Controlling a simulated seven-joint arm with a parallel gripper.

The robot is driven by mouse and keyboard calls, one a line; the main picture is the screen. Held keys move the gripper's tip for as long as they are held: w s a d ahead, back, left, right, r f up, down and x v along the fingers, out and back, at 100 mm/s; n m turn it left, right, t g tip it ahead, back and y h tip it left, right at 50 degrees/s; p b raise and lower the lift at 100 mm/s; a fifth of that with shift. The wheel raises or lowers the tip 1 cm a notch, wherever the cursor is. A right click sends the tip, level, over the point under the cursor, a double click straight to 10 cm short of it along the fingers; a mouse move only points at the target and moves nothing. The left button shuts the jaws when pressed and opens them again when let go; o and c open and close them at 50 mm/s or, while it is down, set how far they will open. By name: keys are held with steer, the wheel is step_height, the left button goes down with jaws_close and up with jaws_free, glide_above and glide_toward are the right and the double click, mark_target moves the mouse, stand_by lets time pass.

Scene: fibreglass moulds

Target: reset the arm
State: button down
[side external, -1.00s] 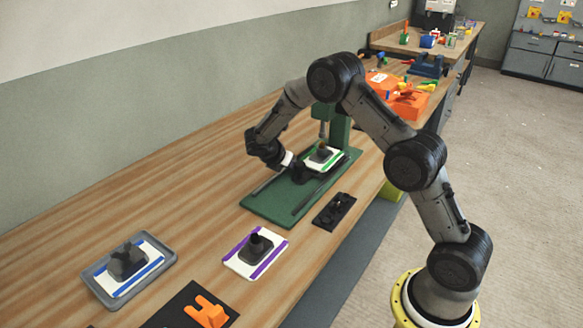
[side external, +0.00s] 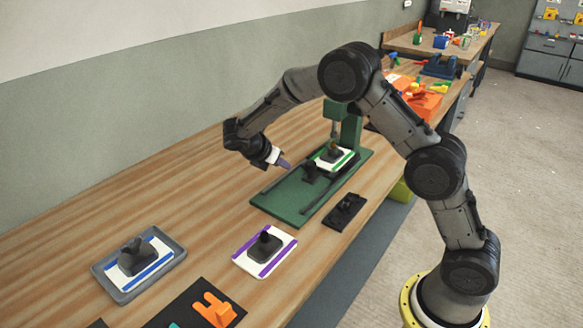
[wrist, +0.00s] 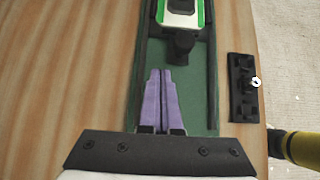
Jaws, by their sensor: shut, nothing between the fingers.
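My gripper (side external: 286,164) is above the left edge of the green press base (side external: 290,207) in the side view. In the wrist view its purple fingers (wrist: 161,75) are together with nothing between them, over the green base. A white mould with green stripes (side external: 345,161) and a dark knob on it sits on the base under the green press column (side external: 351,123). It also shows at the top of the wrist view (wrist: 183,15), beyond my fingertips.
A black fixture (side external: 344,211) lies right of the base. A purple-striped mould (side external: 280,257) and a grey tray (side external: 113,288) with a blue-striped mould (side external: 160,268) stand nearer. An orange part (side external: 214,308) lies on a black mat. Orange bins (side external: 425,104) stand behind. The left tabletop is clear.

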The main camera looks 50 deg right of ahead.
steer(key=s+r+m+t, duration=0.1)
steer(key=s+r+m, duration=0.15)
steer(key=r, duration=0.95)
steer(key=s+a+r+m+t+y, duration=0.1)
steer(key=s+r+m+t+y, duration=0.15)
steer(key=s+r, duration=0.7)
steer(key=s+a+f+m+y, duration=0.2)
steer(key=s+a+m, duration=0.1)
steer(key=s, duration=0.3)
steer(key=s+a+f+m+t+y, duration=0.1)
steer(key=s+a+f+m+y, duration=0.1)
steer(key=s+m, duration=0.3)
steer(key=s+a+f+m+t+y, duration=0.1)
steer(key=s+a+f+m, duration=0.3)
steer(key=s, duration=0.5)
steer(key=shift+a+m+y, duration=0.5)
steer(key=shift+a+y, duration=0.05)
steer(key=shift+y, duration=0.2)
